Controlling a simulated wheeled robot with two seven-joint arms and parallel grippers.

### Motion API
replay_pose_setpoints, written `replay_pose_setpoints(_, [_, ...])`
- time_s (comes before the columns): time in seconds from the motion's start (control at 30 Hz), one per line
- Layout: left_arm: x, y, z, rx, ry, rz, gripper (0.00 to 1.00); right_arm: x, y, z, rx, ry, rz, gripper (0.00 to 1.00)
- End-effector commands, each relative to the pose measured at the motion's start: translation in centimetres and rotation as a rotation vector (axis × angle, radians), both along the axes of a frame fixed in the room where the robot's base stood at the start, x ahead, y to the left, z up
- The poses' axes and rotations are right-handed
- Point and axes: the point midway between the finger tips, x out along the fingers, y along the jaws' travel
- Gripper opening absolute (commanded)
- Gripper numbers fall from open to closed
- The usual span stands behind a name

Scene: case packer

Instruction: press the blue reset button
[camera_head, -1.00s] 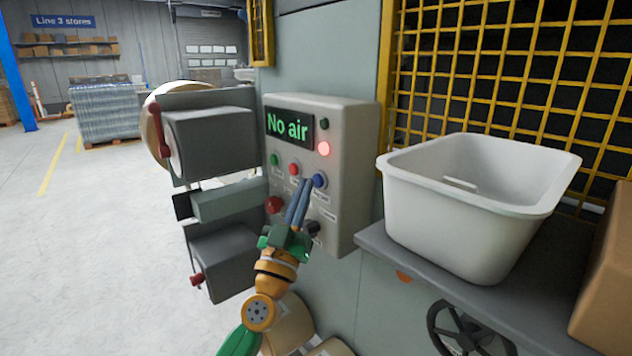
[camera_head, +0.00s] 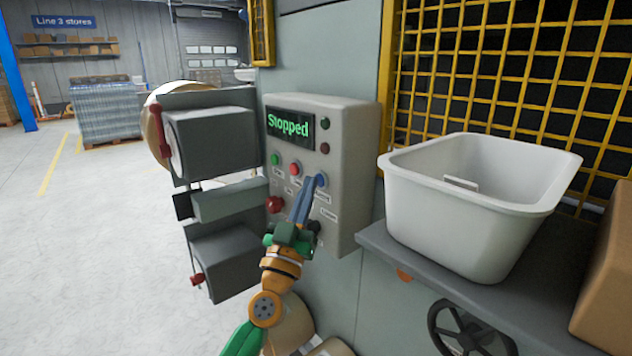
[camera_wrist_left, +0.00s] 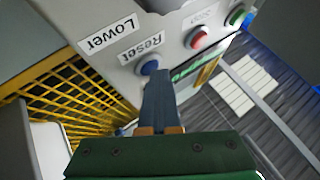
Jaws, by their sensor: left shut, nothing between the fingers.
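The grey control panel (camera_head: 345,150) has a display (camera_head: 290,125) that reads "Stopped". The blue reset button (camera_head: 320,181) is at the right of the button row, beside a red and a green button. In the left wrist view the blue button (camera_wrist_left: 150,67) sits by the label "Reset". My left gripper (camera_head: 312,186) is shut and empty, with its blue fingertips at the blue button and partly over it. In the left wrist view the fingertips (camera_wrist_left: 156,74) overlap the button's edge; I cannot tell whether they touch it. My right gripper is not in view.
A red knob (camera_head: 275,204) and a dark knob sit low on the panel. A white tub (camera_head: 470,215) stands on a grey shelf (camera_head: 410,257) at the right, before yellow mesh (camera_head: 480,60). Grey machine boxes (camera_head: 215,145) are at the left. Open floor lies beyond.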

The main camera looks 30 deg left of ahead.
Motion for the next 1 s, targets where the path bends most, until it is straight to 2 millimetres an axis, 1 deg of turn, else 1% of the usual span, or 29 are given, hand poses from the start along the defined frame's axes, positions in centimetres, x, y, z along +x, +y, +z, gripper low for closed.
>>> replay_pose_setpoints(0.3, [-0.1, 0.1, 0.0, 0.0, 0.001, 0.0, 0.0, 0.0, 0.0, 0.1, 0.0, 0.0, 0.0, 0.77])
replay_pose_setpoints(0.6, [-1.5, 0.6, 0.1, 0.0, 0.001, -0.001, 0.0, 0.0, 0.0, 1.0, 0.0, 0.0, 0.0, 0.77])
replay_pose_setpoints(0.9, [-1.7, 0.7, 0.0, 0.0, 0.001, 0.0, 0.0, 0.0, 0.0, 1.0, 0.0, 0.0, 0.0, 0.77])
replay_pose_setpoints(1.0, [-2.5, 1.1, 0.0, 0.001, 0.002, 0.001, 0.0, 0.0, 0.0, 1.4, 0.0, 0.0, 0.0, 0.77])
